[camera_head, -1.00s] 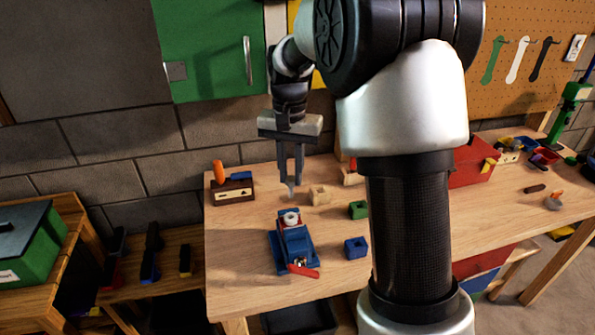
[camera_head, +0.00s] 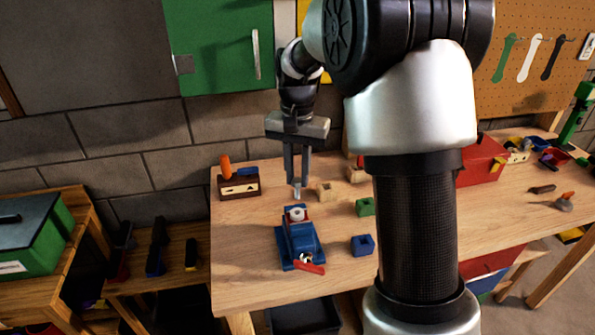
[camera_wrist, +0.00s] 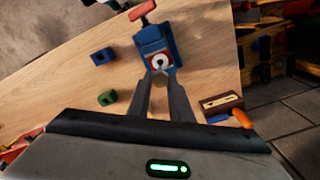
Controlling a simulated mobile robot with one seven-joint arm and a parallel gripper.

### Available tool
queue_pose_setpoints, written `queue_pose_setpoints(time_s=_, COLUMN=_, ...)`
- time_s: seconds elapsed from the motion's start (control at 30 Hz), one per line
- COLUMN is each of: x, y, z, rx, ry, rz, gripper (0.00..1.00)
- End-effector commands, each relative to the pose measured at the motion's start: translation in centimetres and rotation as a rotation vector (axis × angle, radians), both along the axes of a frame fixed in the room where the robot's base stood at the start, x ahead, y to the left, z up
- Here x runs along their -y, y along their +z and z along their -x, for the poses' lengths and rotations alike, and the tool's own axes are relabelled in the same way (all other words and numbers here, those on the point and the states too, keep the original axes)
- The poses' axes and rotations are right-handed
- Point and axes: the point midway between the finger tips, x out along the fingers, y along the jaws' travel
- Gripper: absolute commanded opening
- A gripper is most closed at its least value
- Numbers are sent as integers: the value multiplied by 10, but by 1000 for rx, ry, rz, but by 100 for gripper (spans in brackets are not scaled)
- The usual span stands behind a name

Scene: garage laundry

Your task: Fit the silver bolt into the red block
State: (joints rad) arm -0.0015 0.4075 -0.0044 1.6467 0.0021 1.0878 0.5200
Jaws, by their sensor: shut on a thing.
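My gripper (camera_head: 297,180) is shut on the silver bolt (camera_head: 297,194), which hangs upright and small below the fingertips. In the wrist view my gripper's fingertips (camera_wrist: 163,78) point toward the blue vise, and the bolt is hard to make out between them. The red block (camera_wrist: 149,60) sits in the jaws of the blue vise (camera_wrist: 152,40), with a white ring around a dark hole on its top. In the head view the vise (camera_head: 299,243) stands on the bench. The bolt appears just above or behind the ring, apart from it; the exact gap is unclear.
A brown box with an orange handle (camera_head: 239,185) stands behind left. The red vise handle (camera_head: 310,267) sticks out in front. Bare wooden bench (camera_head: 240,275) lies left.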

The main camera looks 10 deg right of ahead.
Motion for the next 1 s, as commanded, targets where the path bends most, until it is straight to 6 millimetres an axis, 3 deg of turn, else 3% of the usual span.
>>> queue_pose_setpoints(time_s=1.0, x=0, y=-63, z=0, rx=0, ry=0, rz=0, gripper=0)
